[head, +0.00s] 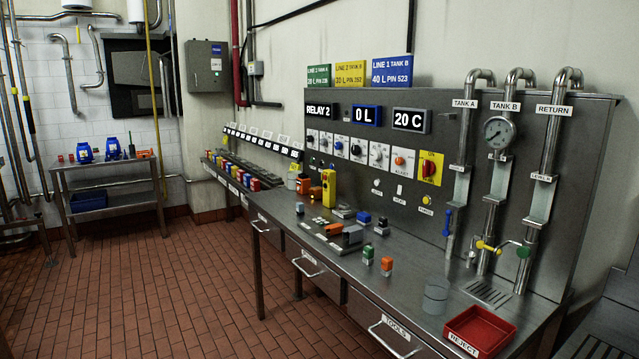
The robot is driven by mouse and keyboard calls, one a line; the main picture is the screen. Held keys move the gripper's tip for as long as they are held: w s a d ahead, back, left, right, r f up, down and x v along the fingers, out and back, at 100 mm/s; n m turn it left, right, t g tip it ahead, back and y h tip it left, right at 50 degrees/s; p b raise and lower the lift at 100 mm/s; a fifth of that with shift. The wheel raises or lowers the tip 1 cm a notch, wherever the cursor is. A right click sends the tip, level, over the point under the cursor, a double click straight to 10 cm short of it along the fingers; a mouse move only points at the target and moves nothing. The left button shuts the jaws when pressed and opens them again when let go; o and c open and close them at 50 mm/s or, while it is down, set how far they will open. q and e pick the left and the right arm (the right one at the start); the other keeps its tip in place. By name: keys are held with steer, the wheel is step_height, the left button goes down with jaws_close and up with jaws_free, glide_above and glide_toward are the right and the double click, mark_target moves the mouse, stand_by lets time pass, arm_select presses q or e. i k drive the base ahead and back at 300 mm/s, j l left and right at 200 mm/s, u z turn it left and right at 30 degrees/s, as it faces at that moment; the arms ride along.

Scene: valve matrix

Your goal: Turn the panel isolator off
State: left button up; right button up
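The panel isolator (430,168) looks to be the red rotary knob on a yellow plate, at the right end of the row of controls on the grey upright panel (330,165). Small marks show on the plate, but they are too small to read surely. I cannot tell the knob's exact setting. Nothing covers it. Neither of my grippers is in view.
Pipes with a gauge (499,132) stand right of the isolator. The steel bench (400,245) below holds a yellow device (329,188), small coloured blocks, a clear beaker (436,298) and a red reject tray (479,331). The tiled floor (170,290) left of it is clear.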

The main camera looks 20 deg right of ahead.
mark_target(429, 168)
steer(key=i+z, duration=0.3)
steer(key=i, duration=0.3)
steer(key=i+j+z, duration=0.3)
steer(key=i, duration=0.3)
steer(key=i+l, duration=0.05)
